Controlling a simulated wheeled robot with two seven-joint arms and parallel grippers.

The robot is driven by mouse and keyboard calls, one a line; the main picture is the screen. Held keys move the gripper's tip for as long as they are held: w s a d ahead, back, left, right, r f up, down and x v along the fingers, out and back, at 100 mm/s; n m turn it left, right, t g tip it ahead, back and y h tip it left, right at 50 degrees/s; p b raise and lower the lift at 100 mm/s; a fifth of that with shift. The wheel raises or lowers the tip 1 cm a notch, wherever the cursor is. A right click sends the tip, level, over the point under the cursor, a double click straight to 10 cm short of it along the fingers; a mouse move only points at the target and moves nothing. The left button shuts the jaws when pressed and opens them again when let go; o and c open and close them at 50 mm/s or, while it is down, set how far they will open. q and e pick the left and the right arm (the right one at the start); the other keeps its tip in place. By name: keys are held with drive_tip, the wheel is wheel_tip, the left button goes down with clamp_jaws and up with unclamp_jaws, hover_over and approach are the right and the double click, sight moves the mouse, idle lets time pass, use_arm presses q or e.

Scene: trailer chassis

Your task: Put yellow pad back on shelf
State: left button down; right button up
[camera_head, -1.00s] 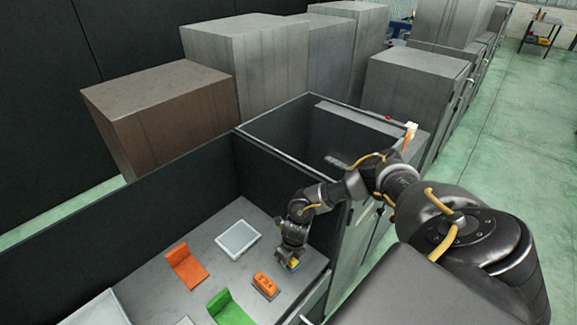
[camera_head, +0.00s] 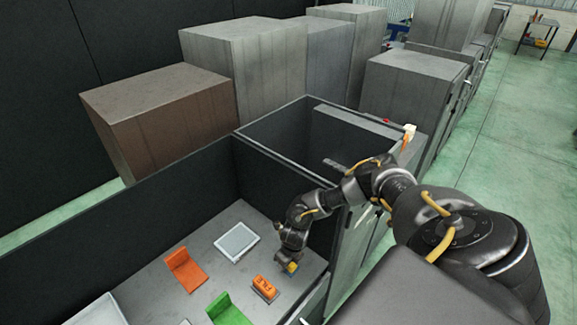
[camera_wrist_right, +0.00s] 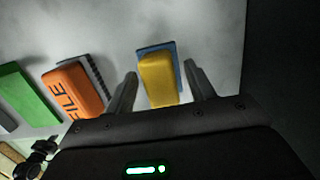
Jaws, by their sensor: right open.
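The yellow pad (camera_wrist_right: 158,82) lies on a blue piece (camera_wrist_right: 156,48) on the grey surface in the right wrist view. In the head view only a small part of the yellow pad (camera_head: 292,267) shows below my right gripper (camera_head: 287,262). In the wrist view the two fingers of my right gripper (camera_wrist_right: 160,88) are apart, one on each side of the pad. I cannot tell whether either finger touches it. The grey shelf surface (camera_head: 225,270) lies inside dark walls. My left gripper is not in view.
An orange block (camera_head: 264,286) with lettering sits just left of the gripper. A green bracket (camera_head: 230,311), an orange bracket (camera_head: 184,268) and a white tray (camera_head: 236,242) stand farther left. A dark wall (camera_wrist_right: 285,70) rises close to the right of the pad.

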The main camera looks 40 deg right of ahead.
sight(292, 263)
drive_tip(key=shift+r+b, duration=0.35)
drive_tip(key=shift+r, duration=0.05)
wheel_tip(292, 263, up, 11)
drive_tip(key=s+b, duration=0.1)
drive_tip(key=b, duration=0.1)
drive_tip(key=shift+s+b, duration=0.3)
drive_tip(key=shift+s, duration=0.1)
